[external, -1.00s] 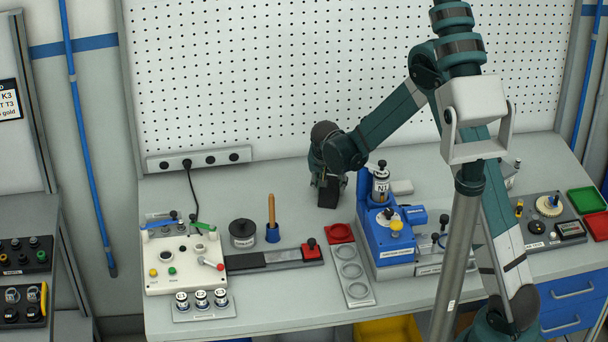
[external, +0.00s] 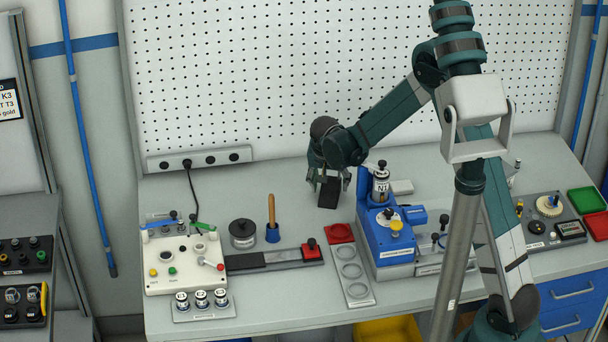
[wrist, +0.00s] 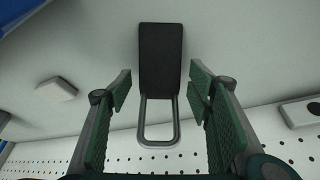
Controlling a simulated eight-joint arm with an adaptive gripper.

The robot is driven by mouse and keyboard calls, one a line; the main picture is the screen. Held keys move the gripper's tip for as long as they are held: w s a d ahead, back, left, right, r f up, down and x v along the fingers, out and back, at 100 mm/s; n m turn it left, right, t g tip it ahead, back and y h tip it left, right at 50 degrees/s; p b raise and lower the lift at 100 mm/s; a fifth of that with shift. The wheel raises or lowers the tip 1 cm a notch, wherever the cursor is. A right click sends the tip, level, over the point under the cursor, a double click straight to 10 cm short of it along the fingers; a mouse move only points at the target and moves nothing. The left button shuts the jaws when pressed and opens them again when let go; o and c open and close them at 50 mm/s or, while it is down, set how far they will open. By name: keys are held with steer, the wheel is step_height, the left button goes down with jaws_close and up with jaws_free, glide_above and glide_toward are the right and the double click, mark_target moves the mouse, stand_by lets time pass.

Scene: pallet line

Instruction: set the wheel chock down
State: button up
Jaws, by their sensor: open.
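The wheel chock is a black block with a grey loop handle. In the external view the chock (external: 329,193) stands on the grey bench behind the red square tray. In the wrist view the chock (wrist: 160,55) lies ahead between the fingers, its loop handle pointing back toward my gripper. My gripper (external: 330,182) is at the chock in the external view. In the wrist view my gripper (wrist: 158,92) is open, with a clear gap between each green finger pad and the chock and handle. The fingers touch neither.
The blue press (external: 385,225) stands close on the right, with a small white block (external: 402,187) behind it. The red tray (external: 340,233) is in front. A wooden-handled tool (external: 272,220) and a dark round weight (external: 243,233) stand to the left. The bench between is clear.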

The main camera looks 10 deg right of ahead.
steer(key=v, duration=1)
steer(key=shift+f, duration=0.1)
stand_by(0.6)
steer(key=s+d+r+n+t+y, duration=0.1)
steer(key=s+d+r+n, duration=0.1)
steer(key=s+d+r, duration=1.45)
steer(key=s+d+r+n+t, duration=0.1)
steer(key=s+d, duration=0.5)
steer(key=s, duration=0.4)
steer(key=s+d+r+n+t, duration=0.1)
steer(key=s+d, duration=0.5)
steer(key=s, duration=0.4)
steer(key=shift+s+d+n+y, duration=0.25)
steer(key=shift+d+n+y, duration=0.05)
steer(key=shift+d, duration=0.05)
